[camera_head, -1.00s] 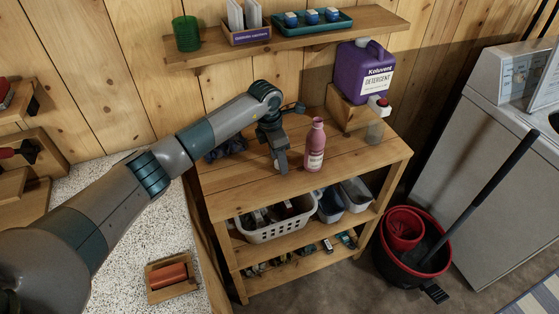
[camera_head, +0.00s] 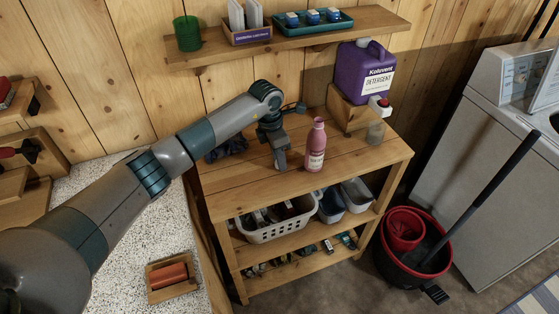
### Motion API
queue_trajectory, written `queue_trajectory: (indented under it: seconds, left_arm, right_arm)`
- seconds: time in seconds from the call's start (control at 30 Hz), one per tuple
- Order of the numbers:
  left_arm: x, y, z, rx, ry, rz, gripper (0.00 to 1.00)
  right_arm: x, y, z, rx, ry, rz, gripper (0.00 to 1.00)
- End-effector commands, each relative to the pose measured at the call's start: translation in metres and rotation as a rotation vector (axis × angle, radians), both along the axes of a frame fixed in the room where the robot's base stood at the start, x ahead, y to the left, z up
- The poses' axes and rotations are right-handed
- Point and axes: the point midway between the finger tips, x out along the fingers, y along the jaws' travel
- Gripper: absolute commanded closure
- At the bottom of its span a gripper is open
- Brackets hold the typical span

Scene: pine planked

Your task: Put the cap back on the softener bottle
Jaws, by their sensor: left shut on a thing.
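The pink softener bottle (camera_head: 316,150) stands upright on the wooden table top (camera_head: 245,178), with a pale label on its front. No separate cap shows on its narrow top. My left gripper (camera_head: 281,163) points down just left of the bottle, apart from it and low above the table top. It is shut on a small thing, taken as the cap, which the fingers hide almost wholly. My right gripper is not in view.
A purple detergent jug (camera_head: 364,72) lies on a wooden stand at the table's back right, a clear cup (camera_head: 376,132) below its spout. Dark cloth (camera_head: 228,147) lies behind my left arm. A wall shelf (camera_head: 290,37) hangs above. The table's front is clear.

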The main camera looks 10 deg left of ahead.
Motion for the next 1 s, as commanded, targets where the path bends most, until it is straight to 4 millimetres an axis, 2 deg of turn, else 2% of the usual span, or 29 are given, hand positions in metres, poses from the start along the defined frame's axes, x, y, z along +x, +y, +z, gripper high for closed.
queue_trajectory:
  seconds: [0.27,0.7,1.0]
  left_arm:
    - [0.001,0.001,0.021,0.0,-0.004,-0.001,0.96]
    - [0.001,0.0,0.088,0.001,-0.003,0.0,0.96]
    - [0.0,0.0,0.1,0.001,0.001,0.0,0.96]
  right_arm:
    - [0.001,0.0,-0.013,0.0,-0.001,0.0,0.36]
    - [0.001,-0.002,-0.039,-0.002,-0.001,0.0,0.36]
    - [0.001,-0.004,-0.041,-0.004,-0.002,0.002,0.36]
